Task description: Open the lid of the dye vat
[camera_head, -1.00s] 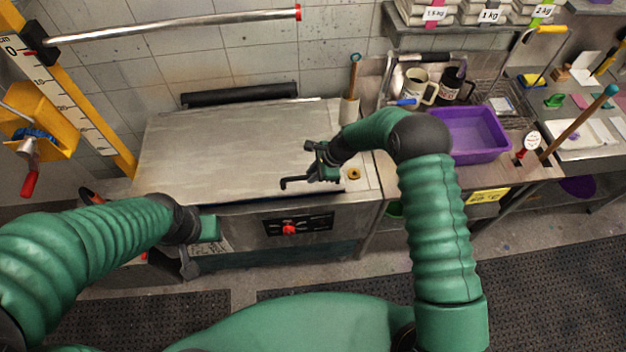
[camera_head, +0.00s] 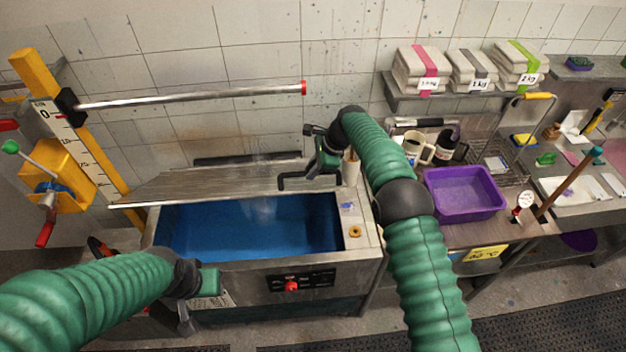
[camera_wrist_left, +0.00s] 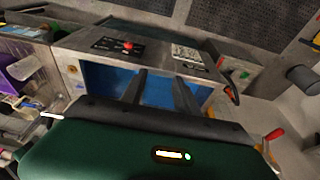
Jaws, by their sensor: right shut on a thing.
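The dye vat (camera_head: 340,277) is a steel box with blue liquid or lining showing inside. Its grey steel lid (camera_head: 215,183) is raised along the front and tilted back towards the wall, so the vat is open. My right gripper (camera_head: 297,182) is at the lid's front edge near its right end, shut on the lid; the exact contact is hard to see. My left gripper (camera_head: 190,315) hangs in front of the vat's left front corner, apart from the lid. In the left wrist view its fingers (camera_wrist_left: 160,77) are spread and empty, with the blue interior beyond.
A control panel with a red knob (camera_head: 292,286) is on the vat's front. A metal bar (camera_head: 200,97) extends above the lid from a yellow post. A purple tub (camera_head: 463,194) and mugs stand on the right counter. Shelved packets (camera_head: 470,70) sit above.

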